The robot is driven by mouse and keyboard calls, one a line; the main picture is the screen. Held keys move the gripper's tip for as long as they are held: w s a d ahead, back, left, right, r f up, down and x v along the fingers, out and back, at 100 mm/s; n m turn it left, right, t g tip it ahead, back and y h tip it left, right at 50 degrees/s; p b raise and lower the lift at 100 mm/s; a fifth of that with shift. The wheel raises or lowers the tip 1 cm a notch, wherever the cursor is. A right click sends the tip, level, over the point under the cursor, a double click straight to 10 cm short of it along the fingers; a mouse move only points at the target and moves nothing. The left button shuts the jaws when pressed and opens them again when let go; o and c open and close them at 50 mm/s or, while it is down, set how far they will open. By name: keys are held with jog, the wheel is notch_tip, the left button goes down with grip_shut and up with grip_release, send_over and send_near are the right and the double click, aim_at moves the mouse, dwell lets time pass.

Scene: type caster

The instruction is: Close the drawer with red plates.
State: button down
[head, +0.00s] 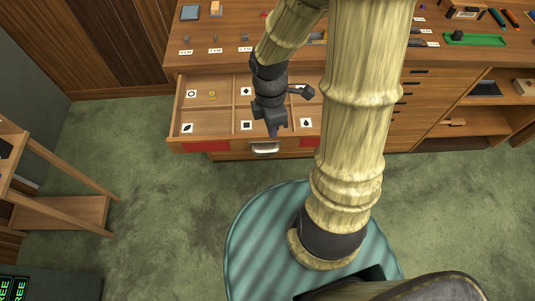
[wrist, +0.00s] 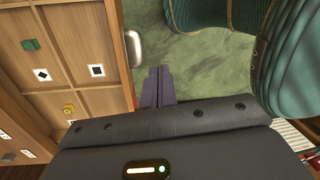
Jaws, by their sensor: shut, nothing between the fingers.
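The drawer with red plates (head: 207,146) is pulled open from the wooden cabinet on the left side of the head view. One red plate is on each side of its front, with a silver handle (head: 265,148) between them. The handle also shows in the wrist view (wrist: 133,48). My gripper (head: 275,131) points down near the drawer front, slightly right of the handle. In the wrist view its shut, empty fingers (wrist: 157,86) appear over the carpet just beyond the front edge. I cannot tell whether they touch the drawer.
The drawer has compartments with symbol cards, a yellow piece (head: 212,95) and a green piece (wrist: 30,44). Small items stand on the cabinet top (head: 220,28). A wooden shelf (head: 60,212) stands at left. Green carpet (head: 170,210) in front is clear.

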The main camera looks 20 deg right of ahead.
aim_at(268, 152)
notch_tip(268, 152, down, 7)
jog(key=a+n+g+y+b, duration=0.1)
jog(key=n+g+b, duration=0.1)
jog(key=n, duration=1.3)
jog(key=shift+w+b, duration=0.45)
jog(key=d+b+x, duration=0.1)
jog(key=b+x, duration=0.2)
jog(key=x, duration=0.7)
jog(key=w, duration=0.3)
jog(key=shift+w+d+r+p, duration=0.1)
jog(key=shift+w+r+p, duration=0.05)
jog(key=shift+w+p, duration=0.25)
